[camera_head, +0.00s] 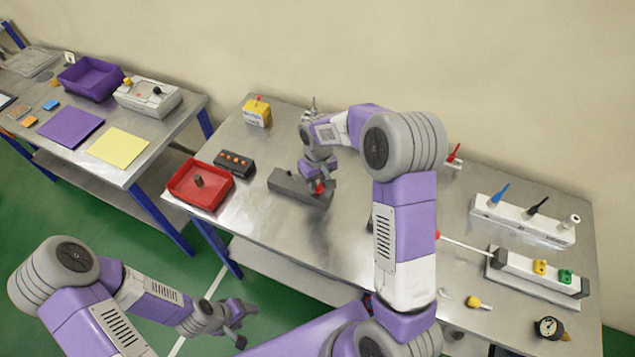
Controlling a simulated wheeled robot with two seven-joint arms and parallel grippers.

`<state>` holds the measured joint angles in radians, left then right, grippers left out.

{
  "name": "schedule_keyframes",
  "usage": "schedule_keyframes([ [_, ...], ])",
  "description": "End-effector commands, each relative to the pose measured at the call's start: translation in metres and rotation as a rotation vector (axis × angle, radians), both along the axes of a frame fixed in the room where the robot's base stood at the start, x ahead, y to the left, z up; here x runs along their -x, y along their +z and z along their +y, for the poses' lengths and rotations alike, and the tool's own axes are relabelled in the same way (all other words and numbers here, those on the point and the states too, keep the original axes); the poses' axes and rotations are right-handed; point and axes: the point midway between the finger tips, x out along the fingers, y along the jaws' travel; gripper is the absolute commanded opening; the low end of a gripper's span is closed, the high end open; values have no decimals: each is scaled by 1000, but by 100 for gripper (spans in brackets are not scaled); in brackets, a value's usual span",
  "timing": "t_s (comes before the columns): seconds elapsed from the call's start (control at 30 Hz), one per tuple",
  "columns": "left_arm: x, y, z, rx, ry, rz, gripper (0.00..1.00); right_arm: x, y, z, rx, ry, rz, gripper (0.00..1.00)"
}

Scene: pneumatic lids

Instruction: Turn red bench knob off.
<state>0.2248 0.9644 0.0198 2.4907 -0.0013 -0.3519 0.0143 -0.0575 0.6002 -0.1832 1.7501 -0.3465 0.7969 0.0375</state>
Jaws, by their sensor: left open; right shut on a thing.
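The red bench knob (319,188) sits at the right end of a dark grey block (287,184) on the steel bench. My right gripper (318,184) reaches down from above and is shut on the knob, covering much of it. The knob's exact turn angle cannot be told. My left gripper (238,325) is open and empty, low in front of the bench over the green floor.
A red tray (185,195) and a black box with orange buttons (234,163) stand left of the block. A yellow box (257,112) stands behind. White valve racks (522,221) and a gauge (549,328) are at the right.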

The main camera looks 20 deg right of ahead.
Motion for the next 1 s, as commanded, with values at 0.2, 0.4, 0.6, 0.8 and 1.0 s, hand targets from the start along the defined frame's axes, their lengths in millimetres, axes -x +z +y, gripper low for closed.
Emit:
schedule_keyframes([
  [0.2, 0, -3, 0, 0, 0, 0, 58, 0, 0, -1, 1, -208, -1, 2],
  [0.4, 0, -3, 0, 0, 0, 0, 58, 0, 1, -1, 0, -398, -1, 2],
  [0.6, 0, -2, 0, 0, 0, 0, 58, 0, 1, -2, 1, -588, -2, 2],
  [0.8, 0, 2, 0, 0, 0, 0, 58, 0, 1, -3, 1, -777, -1, 2],
  [1.0, 0, 7, 0, 0, 0, 0, 58, 1, 2, -4, 0, -958, -3, 2],
])
